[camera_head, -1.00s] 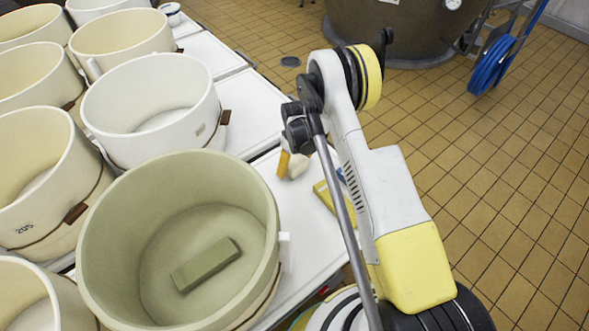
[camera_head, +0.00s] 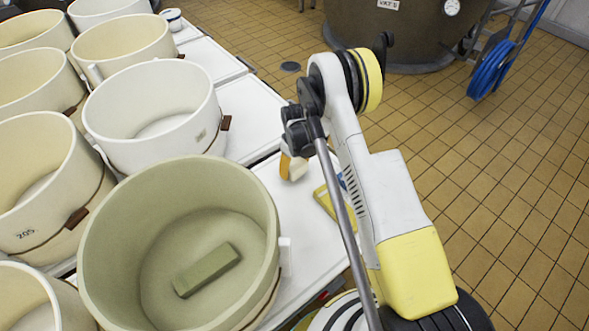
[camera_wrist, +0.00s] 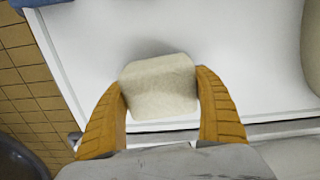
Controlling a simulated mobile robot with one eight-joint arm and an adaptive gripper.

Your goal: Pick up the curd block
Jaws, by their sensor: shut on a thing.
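The pale, off-white curd block (camera_wrist: 160,87) is between the two ridged orange fingers of my gripper (camera_wrist: 162,95) in the wrist view, one finger pressed on each side. A soft shadow lies on the white tabletop just beyond it. In the head view my gripper (camera_head: 293,166) is over the white table, partly hidden by my arm, with the curd block (camera_head: 299,171) only partly visible. I cannot tell whether the block is clear of the table.
A greenish tub (camera_head: 95,250) holding a green-grey block (camera_head: 207,270) stands left of my gripper. Several cream tubs stand farther left. A yellow item (camera_head: 326,203) lies on the white table (camera_head: 300,230) near my arm. Tiled floor is open at right.

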